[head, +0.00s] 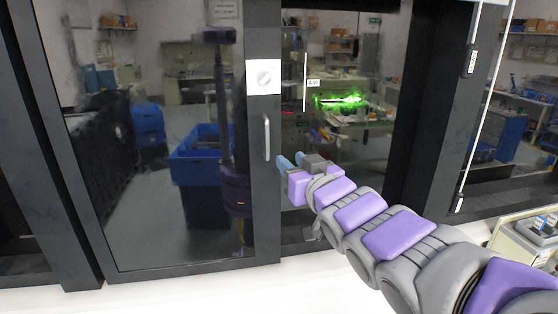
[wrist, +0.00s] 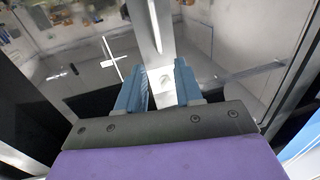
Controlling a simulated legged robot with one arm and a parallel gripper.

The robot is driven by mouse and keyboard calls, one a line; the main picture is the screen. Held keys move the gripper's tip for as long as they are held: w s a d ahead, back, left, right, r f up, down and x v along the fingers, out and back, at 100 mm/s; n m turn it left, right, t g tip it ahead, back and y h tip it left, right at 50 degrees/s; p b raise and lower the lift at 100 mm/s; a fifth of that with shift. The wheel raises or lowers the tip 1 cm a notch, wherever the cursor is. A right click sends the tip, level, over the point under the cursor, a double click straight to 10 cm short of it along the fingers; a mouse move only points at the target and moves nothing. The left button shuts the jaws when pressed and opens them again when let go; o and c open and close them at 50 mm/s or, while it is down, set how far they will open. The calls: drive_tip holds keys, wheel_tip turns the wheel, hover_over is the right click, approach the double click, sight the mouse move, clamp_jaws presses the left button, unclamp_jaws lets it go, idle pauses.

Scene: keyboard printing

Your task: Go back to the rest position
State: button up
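My gripper (head: 290,161) has two blue fingers and sits at the end of my purple and grey arm, in front of the dark-framed glass door. In the wrist view my gripper (wrist: 160,88) is open, with a clear gap between its fingers. I see nothing held.
A vertical door handle (head: 266,137) is just left of the gripper in the head view; contact is unclear. A glowing green item (head: 340,100) shows through the glass. A beige box-like unit (head: 520,243) is at the lower right. The white floor (head: 200,297) in front is clear.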

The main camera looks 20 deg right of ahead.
drive_tip(key=s+a+f+g+b, duration=0.1)
drive_tip(key=s+f+g+b, duration=0.15)
drive_tip(key=f, duration=0.55)
drive_tip(key=s+a+f+g+h+b, duration=0.15)
drive_tip(key=f+g, duration=0.25)
drive_tip(key=f, duration=0.4)
drive_tip(key=s+a+f+g+y+b, duration=0.1)
drive_tip(key=s+f+g+b, duration=0.15)
drive_tip(key=f, duration=0.55)
drive_tip(key=s+a+f+g+b, duration=0.2)
drive_tip(key=s+a+f+g, duration=0.3)
drive_tip(key=s+f, duration=0.3)
drive_tip(key=s+a+f+g+y+b, duration=0.1)
drive_tip(key=s+a+f+g+b, duration=0.2)
drive_tip(key=s+f, duration=0.5)
drive_tip(key=s+a+g, duration=0.1)
drive_tip(key=s+g, duration=0.1)
drive_tip(key=s, duration=0.6)
drive_tip(key=shift+a+g+b, duration=0.35)
drive_tip(key=shift+g, duration=0.05)
